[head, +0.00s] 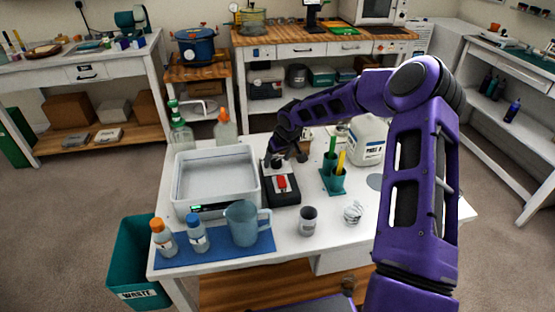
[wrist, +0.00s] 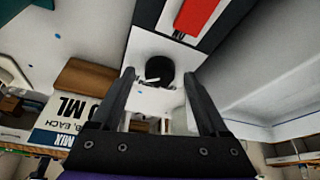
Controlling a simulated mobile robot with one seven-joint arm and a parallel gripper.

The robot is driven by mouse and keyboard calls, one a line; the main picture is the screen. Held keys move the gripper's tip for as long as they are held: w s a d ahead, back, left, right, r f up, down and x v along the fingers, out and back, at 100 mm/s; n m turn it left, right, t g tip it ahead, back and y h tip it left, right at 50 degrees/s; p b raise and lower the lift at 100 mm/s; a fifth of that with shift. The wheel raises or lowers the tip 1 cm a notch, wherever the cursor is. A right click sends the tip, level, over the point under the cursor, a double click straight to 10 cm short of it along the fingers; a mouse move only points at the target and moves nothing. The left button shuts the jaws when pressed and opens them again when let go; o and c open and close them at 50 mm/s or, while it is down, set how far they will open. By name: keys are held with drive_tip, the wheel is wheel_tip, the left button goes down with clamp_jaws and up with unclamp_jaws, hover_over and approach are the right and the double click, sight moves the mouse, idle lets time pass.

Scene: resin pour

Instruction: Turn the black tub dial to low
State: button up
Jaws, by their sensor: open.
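The black dial (wrist: 160,70) is a round knob on a white plate, seen between my fingertips in the wrist view. Its pointer setting is too small to read. The plate belongs to a black control box (head: 281,199) with a red switch (head: 282,183), right of the white tub (head: 182,204). The red switch also shows in the wrist view (wrist: 197,14). My gripper (wrist: 160,76) is open, one finger on each side of the dial; I cannot tell whether they touch it. In the head view, my gripper (head: 276,158) is over the box's far end and hides the dial.
A blue mat (head: 215,255) with two bottles and a blue pitcher (head: 242,224) lies in front of the tub. A grey cup (head: 308,220), teal holder (head: 333,182) and white jug (head: 368,140) stand to the right. Two bottles stand behind the tub.

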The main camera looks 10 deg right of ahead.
drive_tip(key=shift+f, duration=0.15)
clamp_jaws()
idle(0.4)
